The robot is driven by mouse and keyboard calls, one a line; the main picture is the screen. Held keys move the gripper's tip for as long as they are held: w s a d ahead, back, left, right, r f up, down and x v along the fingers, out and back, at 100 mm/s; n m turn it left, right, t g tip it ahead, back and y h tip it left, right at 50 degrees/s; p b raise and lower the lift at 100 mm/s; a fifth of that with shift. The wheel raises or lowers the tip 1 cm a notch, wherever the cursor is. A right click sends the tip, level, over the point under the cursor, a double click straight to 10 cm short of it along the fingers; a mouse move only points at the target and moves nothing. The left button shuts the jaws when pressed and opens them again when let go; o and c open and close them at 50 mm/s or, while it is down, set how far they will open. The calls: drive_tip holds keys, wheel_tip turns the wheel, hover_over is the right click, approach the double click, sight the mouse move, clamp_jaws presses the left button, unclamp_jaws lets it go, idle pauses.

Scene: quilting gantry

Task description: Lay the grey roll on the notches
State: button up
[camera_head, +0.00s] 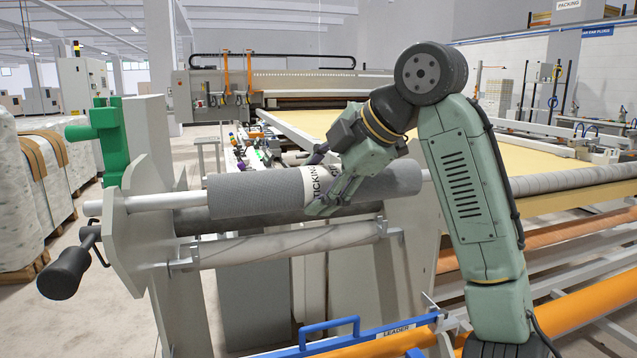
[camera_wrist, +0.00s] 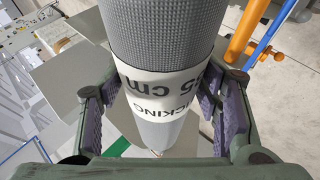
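The grey roll (camera_head: 255,194) lies roughly level across the stand, with a white band lettered "TICKING" around its middle. Its pale shaft (camera_head: 150,201) reaches the pale left end plate (camera_head: 122,240); I cannot tell whether it rests in the notch there. The right notch is hidden behind the roll and my arm. My gripper (camera_head: 325,182) has its fingers on both sides of the roll near the band. In the wrist view, the roll (camera_wrist: 160,32) runs between the purple finger pads, which appear to meet its sides near their tips.
A dark roller (camera_head: 195,221) lies just below the roll, and a pale bar (camera_head: 285,243) is lower in front. A black crank handle (camera_head: 66,272) sticks out at the left. A green part (camera_head: 108,140) stands behind. Orange tubes (camera_head: 585,310) and a blue rail (camera_head: 335,335) are low in front.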

drive_tip(key=o, duration=0.5)
drive_tip(key=shift+c, duration=0.2)
drive_tip(key=v, duration=1.2)
